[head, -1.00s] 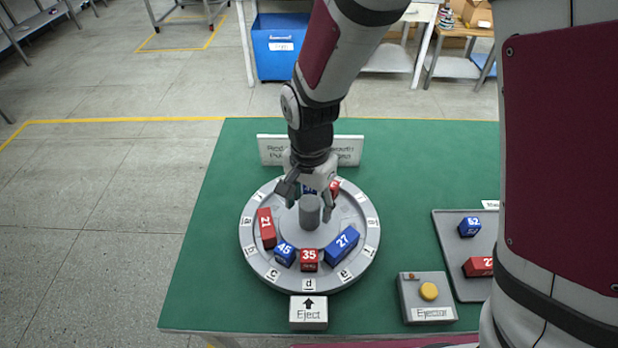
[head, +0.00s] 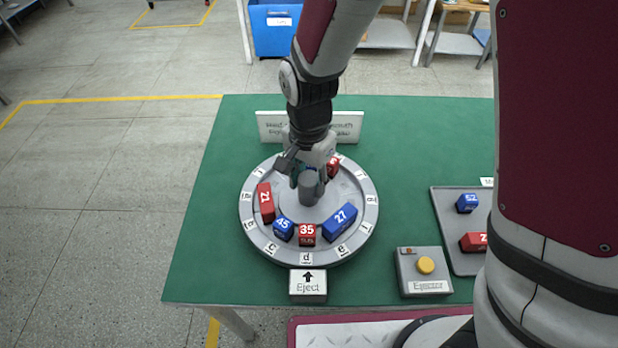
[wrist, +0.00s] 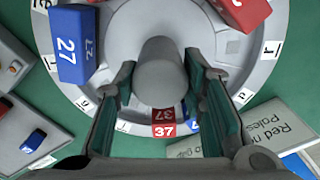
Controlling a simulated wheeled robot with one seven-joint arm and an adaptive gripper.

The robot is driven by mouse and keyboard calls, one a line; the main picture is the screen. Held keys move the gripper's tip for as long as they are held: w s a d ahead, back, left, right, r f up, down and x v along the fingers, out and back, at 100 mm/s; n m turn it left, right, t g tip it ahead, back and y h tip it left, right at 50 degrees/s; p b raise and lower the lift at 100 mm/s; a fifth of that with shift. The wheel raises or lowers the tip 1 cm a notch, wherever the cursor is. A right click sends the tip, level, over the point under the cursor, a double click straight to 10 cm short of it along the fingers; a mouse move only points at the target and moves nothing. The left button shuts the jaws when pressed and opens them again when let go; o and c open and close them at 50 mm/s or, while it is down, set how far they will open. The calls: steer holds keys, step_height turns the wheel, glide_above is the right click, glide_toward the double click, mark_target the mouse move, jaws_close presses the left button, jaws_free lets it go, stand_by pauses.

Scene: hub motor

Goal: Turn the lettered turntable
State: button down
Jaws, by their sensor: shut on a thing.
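The grey round turntable (head: 352,192) lies on the green table, with lettered labels around its rim. My gripper (head: 312,176) is shut on the upright grey centre knob (head: 310,189); the wrist view shows the knob (wrist: 162,72) between both fingers. On the turntable are red 21 (head: 265,201), blue 45 (head: 283,229), red 35 (head: 307,235) and blue 27 (head: 340,221). Red 37 (wrist: 164,122) is behind the knob, and a blue block beside it is mostly hidden.
The ejector box (head: 425,272) with a yellow button stands at the front right. A grey tray (head: 448,222) with a blue and a red block is right of it, partly behind my body. A white sign (head: 347,126) stands behind the turntable.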

steer(key=shift+m+p, duration=0.3)
steer(key=shift+s+m+p, duration=0.1)
steer(key=shift+m+p, duration=1.75)
steer(key=shift+m, duration=0.05)
steer(key=shift+m+p, duration=2.05)
steer(key=shift+m, duration=0.35)
steer(key=shift+m+p, duration=1.25)
steer(key=shift+m, duration=0.85)
steer(key=shift+m+p, duration=0.55)
steer(key=shift+m, duration=1.65)
steer(key=c, duration=1)
jaws_free()
